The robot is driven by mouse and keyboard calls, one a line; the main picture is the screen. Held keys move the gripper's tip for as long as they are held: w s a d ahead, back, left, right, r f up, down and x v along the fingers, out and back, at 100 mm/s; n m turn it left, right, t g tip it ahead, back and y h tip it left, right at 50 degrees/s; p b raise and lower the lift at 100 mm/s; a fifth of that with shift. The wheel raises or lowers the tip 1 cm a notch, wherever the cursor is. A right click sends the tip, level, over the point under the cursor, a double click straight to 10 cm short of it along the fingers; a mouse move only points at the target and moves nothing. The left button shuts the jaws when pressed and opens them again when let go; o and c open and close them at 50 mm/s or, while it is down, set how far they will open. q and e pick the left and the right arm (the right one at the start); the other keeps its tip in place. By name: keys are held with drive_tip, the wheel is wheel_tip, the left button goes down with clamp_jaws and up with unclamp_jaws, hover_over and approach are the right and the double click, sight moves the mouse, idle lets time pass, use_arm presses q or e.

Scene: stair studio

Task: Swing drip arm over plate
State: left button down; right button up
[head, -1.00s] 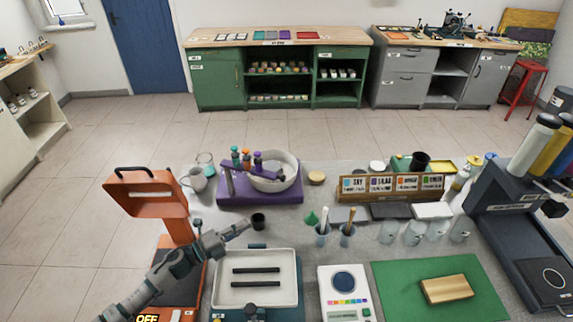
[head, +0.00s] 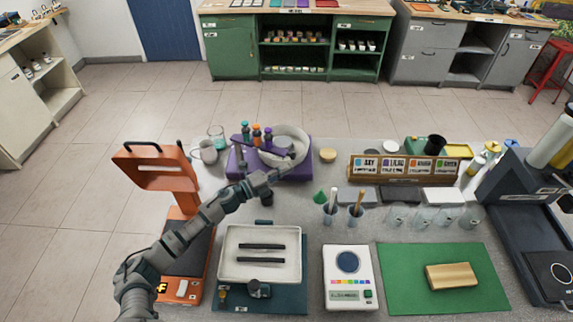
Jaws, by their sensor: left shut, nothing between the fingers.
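The drip arm (head: 277,151) is a purple bar on a post at the left of a purple base (head: 240,172). It carries small bottles with teal, orange and purple parts (head: 256,134). The plate (head: 300,137) is a round, pale, rimmed dish on the same base. The bar's right end overlaps the plate's front left part in the head view. My left gripper (head: 280,176) is shut and empty, at the front of the purple base, just below the bar in the picture. I cannot tell whether it touches the base. My right gripper is out of view.
A small black cup (head: 267,199) stands just below my left gripper.

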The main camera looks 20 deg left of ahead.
use_arm(q)
drive_tip(key=shift+w+a+r, duration=0.1)
drive_tip(key=shift+w+a, duration=0.15)
drive_tip(key=shift+w, duration=0.65)
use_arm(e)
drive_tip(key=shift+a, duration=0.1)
use_arm(q)
drive_tip(key=shift+d, duration=0.1)
